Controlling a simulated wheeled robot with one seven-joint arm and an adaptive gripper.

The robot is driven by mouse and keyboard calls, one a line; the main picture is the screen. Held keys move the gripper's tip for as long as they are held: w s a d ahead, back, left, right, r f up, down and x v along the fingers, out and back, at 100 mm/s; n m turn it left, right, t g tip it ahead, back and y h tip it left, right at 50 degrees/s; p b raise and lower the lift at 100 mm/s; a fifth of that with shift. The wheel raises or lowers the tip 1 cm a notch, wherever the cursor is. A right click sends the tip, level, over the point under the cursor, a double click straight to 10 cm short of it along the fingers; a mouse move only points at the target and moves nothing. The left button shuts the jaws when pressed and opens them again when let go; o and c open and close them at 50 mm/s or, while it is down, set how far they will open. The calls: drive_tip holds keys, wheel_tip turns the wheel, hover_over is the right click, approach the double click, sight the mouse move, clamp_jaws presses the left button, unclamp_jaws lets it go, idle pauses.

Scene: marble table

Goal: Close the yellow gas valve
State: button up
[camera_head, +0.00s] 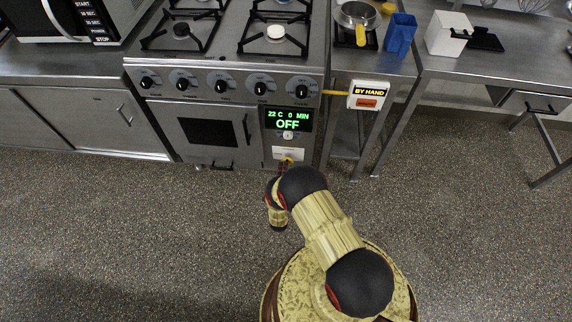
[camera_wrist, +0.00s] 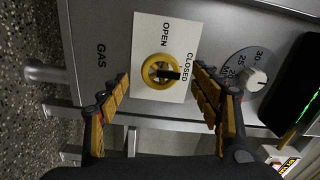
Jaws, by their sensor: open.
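The yellow gas valve (camera_wrist: 149,68) is a round ring knob on a white plate (camera_wrist: 146,30) marked OPEN and CLOSED. Its black bar (camera_wrist: 169,75) points right in the wrist view, toward the CLOSED lettering. My gripper (camera_wrist: 161,74) is open, with one finger on each side of the valve. I cannot tell whether either finger touches it. In the head view the white plate (camera_head: 279,151) is low on the stove front. My gripper (camera_head: 285,166) is right in front of it and partly hides the valve.
A timer dial (camera_wrist: 256,79) sits beside the valve plate. Above it in the head view is a green-lit display (camera_head: 287,120) reading OFF. Stove knobs (camera_head: 222,83) line the front. A BY HAND box (camera_head: 369,94) hangs at right. The floor (camera_head: 120,220) is clear.

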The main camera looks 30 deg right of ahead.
drive_tip(key=v, duration=0.6)
idle(0.5)
